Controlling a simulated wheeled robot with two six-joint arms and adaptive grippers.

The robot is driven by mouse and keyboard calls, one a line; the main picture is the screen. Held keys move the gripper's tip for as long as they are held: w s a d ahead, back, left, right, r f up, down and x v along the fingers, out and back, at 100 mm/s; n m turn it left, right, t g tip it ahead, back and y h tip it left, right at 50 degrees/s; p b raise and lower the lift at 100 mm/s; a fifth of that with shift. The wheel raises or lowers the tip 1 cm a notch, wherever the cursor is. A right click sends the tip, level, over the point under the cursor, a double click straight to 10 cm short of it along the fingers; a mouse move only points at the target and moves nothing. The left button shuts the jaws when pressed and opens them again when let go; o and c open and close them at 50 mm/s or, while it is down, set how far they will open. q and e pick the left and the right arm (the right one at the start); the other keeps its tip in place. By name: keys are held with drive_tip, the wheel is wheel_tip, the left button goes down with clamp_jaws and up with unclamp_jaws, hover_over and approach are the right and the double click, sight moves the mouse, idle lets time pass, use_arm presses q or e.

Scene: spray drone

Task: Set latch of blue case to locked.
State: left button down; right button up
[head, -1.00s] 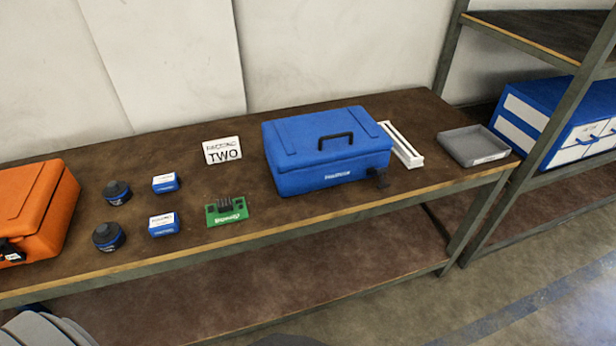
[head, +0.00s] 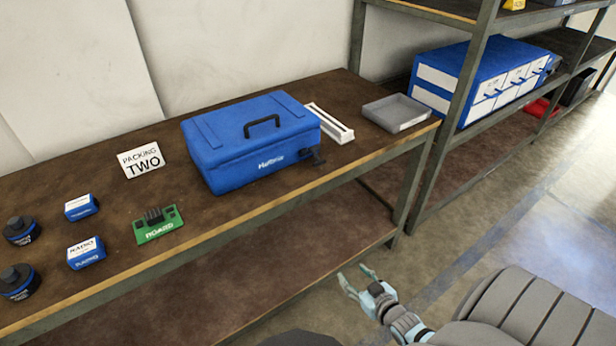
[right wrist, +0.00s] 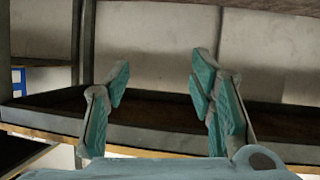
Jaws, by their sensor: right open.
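The blue case (head: 250,140) stands on the brown workbench (head: 120,265) with its lid down and a black handle on top. Its black latch (head: 316,156) sticks out at the front right corner. I cannot tell from its angle whether it is locked. My right gripper (head: 356,279) is open and empty, low in front of the bench and apart from the case. In the right wrist view its two teal fingers (right wrist: 160,95) stand wide apart, with the bench edge beyond them. My left gripper is not in view.
A white slotted rack (head: 329,122) and a grey tray (head: 397,112) lie right of the case. A shelf unit (head: 440,140) stands at the right. The floor between is clear.

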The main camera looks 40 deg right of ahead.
drive_tip(key=w+d+r+t+b, duration=0.2)
drive_tip(key=w+r+t, duration=0.35)
drive_tip(key=r, duration=0.35)
drive_tip(key=t+y+b, duration=0.2)
drive_tip(key=t, duration=0.2)
approach(319, 162)
drive_tip(key=shift+n, duration=0.4)
drive_tip(key=x, duration=0.3)
drive_tip(key=b+x, duration=0.1)
drive_tip(key=x, duration=0.2)
drive_tip(key=b+x, duration=0.1)
drive_tip(key=x, duration=0.2)
drive_tip(key=shift+w+f, duration=0.2)
drive_tip(key=shift+w+d+r, duration=0.1)
drive_tip(key=shift+w, duration=0.15)
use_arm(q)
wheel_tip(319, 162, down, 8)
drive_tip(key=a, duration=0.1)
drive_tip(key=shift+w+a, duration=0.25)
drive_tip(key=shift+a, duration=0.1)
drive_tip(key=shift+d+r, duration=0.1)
use_arm(e)
drive_tip(key=shift+c, duration=0.2)
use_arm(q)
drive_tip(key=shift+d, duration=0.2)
use_arm(e)
clamp_jaws()
